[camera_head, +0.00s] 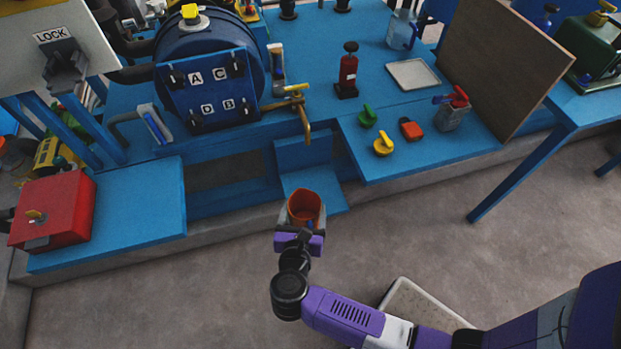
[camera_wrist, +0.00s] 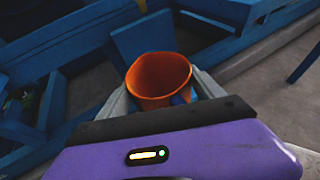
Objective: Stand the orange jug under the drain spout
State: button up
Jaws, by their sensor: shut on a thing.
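The orange jug (camera_head: 306,207) is upright with its open mouth facing up. My gripper (camera_head: 303,222) is shut on it, with one finger on each side. In the wrist view the jug (camera_wrist: 158,78) sits between the fingers of my gripper (camera_wrist: 162,92), and its lower part is hidden. The brass drain spout (camera_head: 304,118) hangs from the front of the blue bench, above and behind the jug in the head view. A small blue shelf (camera_head: 331,195) lies below the spout, and the jug is at its near edge. I cannot tell whether the jug touches the shelf.
A blue upright panel (camera_head: 303,155) stands behind the shelf. The blue autoclave door (camera_head: 210,90) is to the upper left, and a red box (camera_head: 55,212) sits on the left ledge.

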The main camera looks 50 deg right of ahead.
aim_at(306, 192)
jog(key=w+d+r+b+x, duration=0.1)
jog(key=r+b+x, duration=0.1)
jog(key=x, duration=1.4)
jog(key=shift+r, duration=0.45)
jog(key=o, duration=1.9)
jog(key=shift+b, duration=0.3)
jog(key=p+v, duration=0.2)
jog(key=v, duration=1)
jog(key=shift+s, duration=0.15)
